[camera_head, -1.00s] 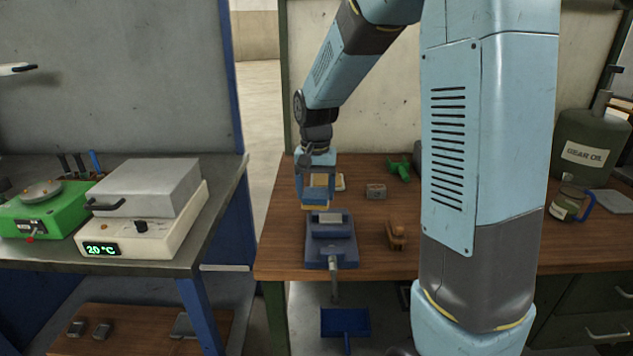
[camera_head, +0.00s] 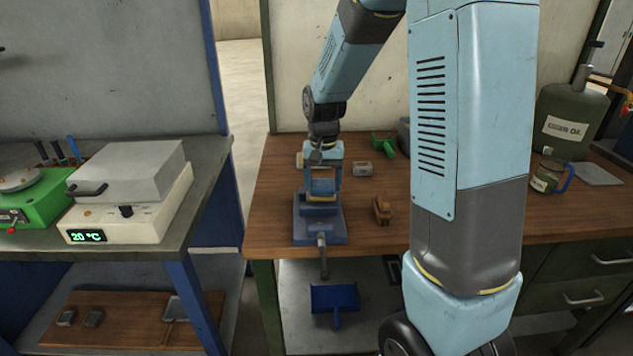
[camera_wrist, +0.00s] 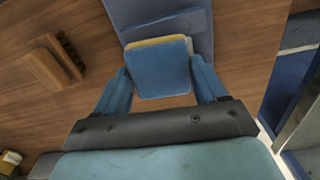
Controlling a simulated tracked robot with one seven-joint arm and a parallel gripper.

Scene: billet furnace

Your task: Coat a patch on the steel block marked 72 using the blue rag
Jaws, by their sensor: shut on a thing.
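My gripper (camera_head: 322,185) is shut on the blue rag (camera_wrist: 160,72), a folded blue pad with a yellow layer at its edge. In the wrist view the two fingers (camera_wrist: 163,84) hold it from both sides. The rag is over the blue vise (camera_head: 320,228), which also shows behind it in the wrist view (camera_wrist: 165,20). The vise's jaw area and any block in it are hidden behind the rag and gripper. I cannot tell whether the rag touches anything below. A small grey block (camera_head: 362,168) lies on the bench behind; its marking is not readable.
A brown wooden brush-like object (camera_head: 381,210) lies right of the vise on the wooden bench (camera_head: 275,230). Behind are a green object (camera_head: 383,143) and, right, a gear oil can (camera_head: 570,122). A blue dustpan-like tray (camera_head: 335,298) is below.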

